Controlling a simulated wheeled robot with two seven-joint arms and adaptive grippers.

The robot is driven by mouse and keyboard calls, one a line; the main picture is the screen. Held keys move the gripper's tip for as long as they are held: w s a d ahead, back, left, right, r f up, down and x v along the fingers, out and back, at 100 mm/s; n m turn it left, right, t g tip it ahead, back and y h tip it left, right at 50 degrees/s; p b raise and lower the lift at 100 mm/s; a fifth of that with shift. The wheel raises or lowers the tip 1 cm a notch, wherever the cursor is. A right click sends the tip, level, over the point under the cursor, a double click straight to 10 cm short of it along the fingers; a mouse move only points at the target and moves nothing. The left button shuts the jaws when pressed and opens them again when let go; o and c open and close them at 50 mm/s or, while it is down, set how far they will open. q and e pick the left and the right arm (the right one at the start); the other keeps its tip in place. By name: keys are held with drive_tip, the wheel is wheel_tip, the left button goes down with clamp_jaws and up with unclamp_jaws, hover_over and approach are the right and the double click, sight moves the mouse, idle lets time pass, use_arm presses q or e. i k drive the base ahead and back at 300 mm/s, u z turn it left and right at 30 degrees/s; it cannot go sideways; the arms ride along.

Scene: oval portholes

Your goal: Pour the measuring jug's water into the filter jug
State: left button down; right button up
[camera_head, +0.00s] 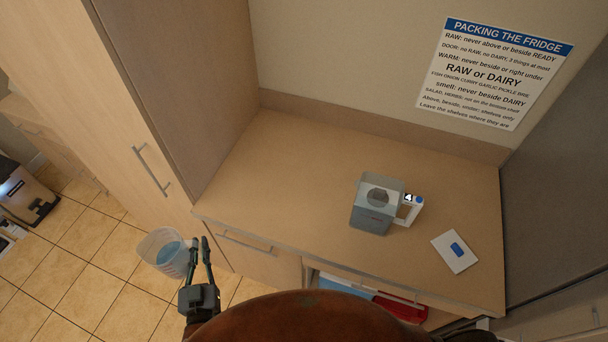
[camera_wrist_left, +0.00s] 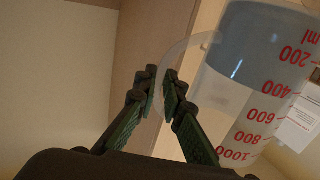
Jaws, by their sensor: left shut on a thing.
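The measuring jug (camera_head: 163,250) is clear with blue-tinted water in it. It is held out in front of the cabinet, left of the counter, over the tiled floor. My left gripper (camera_head: 200,245) is shut on its handle. In the left wrist view the jug (camera_wrist_left: 250,90) shows red marks from 200 to 1000 ml, and the fingertips (camera_wrist_left: 160,88) close on the pale handle loop. The water lies at about the lower marks. The filter jug (camera_head: 372,219) stands upright on the counter, grey and see-through, with a white handle to the right. I see no right gripper.
The wooden counter (camera_head: 300,170) is mostly clear. A white card with a blue piece (camera_head: 458,249) lies right of the filter jug. A tall cabinet (camera_head: 140,110) borders the counter's left. An open drawer at the front shows blue and red items (camera_head: 400,308). A sign (camera_head: 495,72) hangs behind.

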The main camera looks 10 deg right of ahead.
sight(374, 217)
drive_tip(key=u, duration=1)
drive_tip(key=k, duration=1.05)
drive_tip(key=z, duration=1.4)
drive_tip(key=i, duration=0.5)
